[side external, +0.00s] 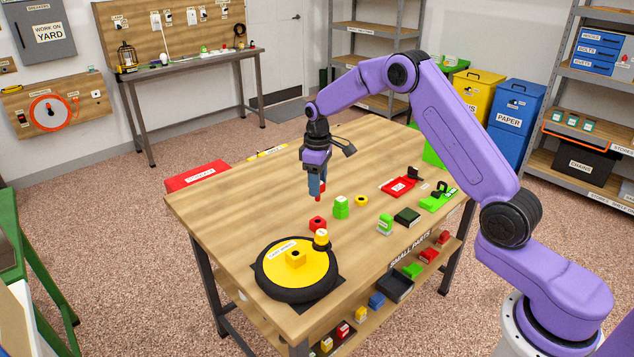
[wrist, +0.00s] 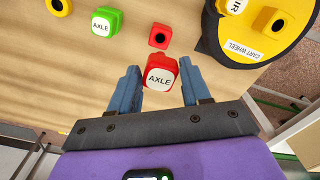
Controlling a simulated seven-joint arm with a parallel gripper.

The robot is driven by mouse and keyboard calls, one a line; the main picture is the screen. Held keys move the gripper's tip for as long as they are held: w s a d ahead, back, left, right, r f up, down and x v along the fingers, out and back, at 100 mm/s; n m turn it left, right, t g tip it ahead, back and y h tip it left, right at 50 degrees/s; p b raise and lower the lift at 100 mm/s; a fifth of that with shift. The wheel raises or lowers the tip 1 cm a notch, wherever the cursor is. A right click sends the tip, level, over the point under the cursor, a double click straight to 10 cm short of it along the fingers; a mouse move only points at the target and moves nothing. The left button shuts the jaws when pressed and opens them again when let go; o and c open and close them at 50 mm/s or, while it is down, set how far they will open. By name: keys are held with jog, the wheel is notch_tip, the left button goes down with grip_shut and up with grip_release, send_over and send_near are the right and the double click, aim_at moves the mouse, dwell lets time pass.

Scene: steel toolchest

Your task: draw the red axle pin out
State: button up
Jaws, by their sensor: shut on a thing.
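The red axle pin (wrist: 160,76), its cap labelled AXLE, is between the blue fingers of my gripper (wrist: 161,90) in the wrist view. In the side view my gripper (side external: 317,184) points down above the table, shut on the red pin (side external: 319,196), whose lower end shows below the fingertips. A red block with a dark hole (side external: 317,224) sits on the table below it; the block also shows in the wrist view (wrist: 159,36). The pin appears apart from the block. The cart wheel (side external: 268,259), yellow with a black tyre, lies flat at the table's near left.
A yellow knob (side external: 321,239) sits at the wheel's edge. A green AXLE piece (side external: 341,207) and a yellow ring (side external: 361,200) stand right of the red block. The table's far left is clear.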

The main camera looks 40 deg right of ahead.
aim_at(318, 200)
jog(key=shift+f, duration=2.85)
jog(key=shift+f, duration=2.05)
jog(key=o, duration=1.2)
jog(key=shift+o, duration=0.2)
jog(key=shift+r, duration=0.1)
notch_tip(318, 200, up, 17)
jog(key=shift+r, duration=0.15)
